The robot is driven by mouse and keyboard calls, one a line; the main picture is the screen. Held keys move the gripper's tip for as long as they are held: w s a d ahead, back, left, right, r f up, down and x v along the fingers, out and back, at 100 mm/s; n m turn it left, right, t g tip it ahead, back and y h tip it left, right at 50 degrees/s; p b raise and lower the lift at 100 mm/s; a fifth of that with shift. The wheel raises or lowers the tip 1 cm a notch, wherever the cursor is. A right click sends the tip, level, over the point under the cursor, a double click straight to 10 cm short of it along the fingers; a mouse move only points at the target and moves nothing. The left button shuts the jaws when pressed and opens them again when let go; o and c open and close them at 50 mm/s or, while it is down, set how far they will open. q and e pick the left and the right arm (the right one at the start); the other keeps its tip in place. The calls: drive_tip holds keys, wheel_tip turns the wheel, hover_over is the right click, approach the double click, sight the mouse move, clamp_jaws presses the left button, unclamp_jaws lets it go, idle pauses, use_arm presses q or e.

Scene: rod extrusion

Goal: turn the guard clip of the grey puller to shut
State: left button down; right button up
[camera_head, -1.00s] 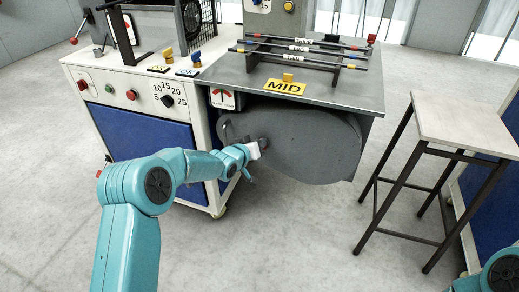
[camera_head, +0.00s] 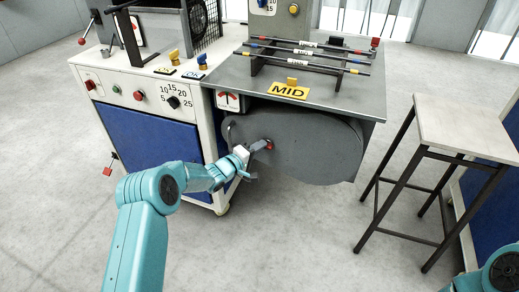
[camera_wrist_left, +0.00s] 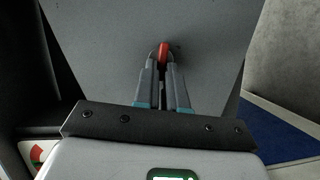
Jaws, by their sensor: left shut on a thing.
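The grey puller (camera_head: 315,150) is a large rounded grey housing under the bench top. Its guard clip (camera_head: 269,146) shows as a small red piece on the housing's front, left of the middle. My left gripper (camera_head: 262,147) reaches it from the lower left. In the left wrist view the red guard clip (camera_wrist_left: 164,50) sits between the two fingertips of my left gripper (camera_wrist_left: 163,60), which is shut on it. The fingers hide most of the clip, and I cannot tell its exact turn. My right gripper is out of view.
A yellow MID sign (camera_head: 288,92) stands on the bench top above the puller, by a rack of rods (camera_head: 305,55). A white and blue cabinet (camera_head: 150,145) with knobs stands left. A stool (camera_head: 460,130) stands right. Floor in front is clear.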

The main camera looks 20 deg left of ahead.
use_arm(q)
drive_tip(key=shift+a+f+n+t+b, duration=0.15)
drive_tip(key=shift+n+t+b, duration=0.35)
drive_tip(key=shift+n, duration=0.5)
drive_tip(key=c, duration=1.2)
unclamp_jaws()
drive_tip(key=shift+s, duration=0.1)
drive_tip(key=p+v, duration=0.3)
drive_tip(key=v, duration=1.3)
drive_tip(key=shift+a, duration=0.2)
drive_tip(key=shift+f, duration=0.1)
